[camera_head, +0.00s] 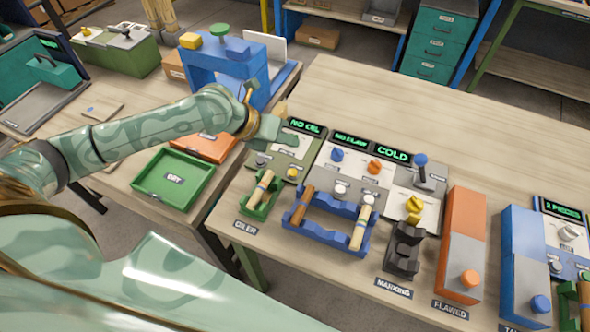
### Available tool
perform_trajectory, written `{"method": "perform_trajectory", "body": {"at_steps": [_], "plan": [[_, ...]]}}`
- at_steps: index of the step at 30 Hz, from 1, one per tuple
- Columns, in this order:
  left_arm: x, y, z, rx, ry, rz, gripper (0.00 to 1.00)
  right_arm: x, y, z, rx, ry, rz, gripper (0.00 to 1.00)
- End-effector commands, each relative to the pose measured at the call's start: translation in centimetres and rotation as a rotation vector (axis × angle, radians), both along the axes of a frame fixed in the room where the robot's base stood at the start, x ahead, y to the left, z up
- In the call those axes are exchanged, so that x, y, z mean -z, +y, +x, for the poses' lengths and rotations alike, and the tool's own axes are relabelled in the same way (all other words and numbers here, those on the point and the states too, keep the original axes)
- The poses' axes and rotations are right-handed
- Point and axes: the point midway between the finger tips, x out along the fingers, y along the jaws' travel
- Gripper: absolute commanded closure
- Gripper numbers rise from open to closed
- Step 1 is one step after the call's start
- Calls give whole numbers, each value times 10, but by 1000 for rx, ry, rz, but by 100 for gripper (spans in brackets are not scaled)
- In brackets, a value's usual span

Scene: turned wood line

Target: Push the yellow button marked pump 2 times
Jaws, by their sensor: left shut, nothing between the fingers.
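The yellow button (292,173) is a small knob on the near part of a white panel (300,155) under a green "NO OIL" display (305,127). Its label is too small to read. My left gripper (287,139) is pale green, shut and empty. It appears over the far part of this panel, just beyond the yellow button in the picture, apart from it. Its fingertips hide part of the panel. My right gripper is out of view.
A grey knob (262,160) sits beside the yellow button. A green holder (258,200) with a wooden piece and a blue rack (325,228) stand in front. Panels with blue and orange knobs lie to the right. A green tray (172,178) is left.

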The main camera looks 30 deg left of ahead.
Motion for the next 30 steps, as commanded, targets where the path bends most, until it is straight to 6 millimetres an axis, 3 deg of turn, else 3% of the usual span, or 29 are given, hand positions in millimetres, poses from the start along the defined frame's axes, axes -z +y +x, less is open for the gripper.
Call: {"method": "perform_trajectory", "body": {"at_steps": [8,21,30], "plan": [[21,0,0,0,3,-1,100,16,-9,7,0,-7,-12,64],[81,0,0,0,4,0,100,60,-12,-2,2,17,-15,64],[88,0,0,0,0,0,100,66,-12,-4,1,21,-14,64]]}}
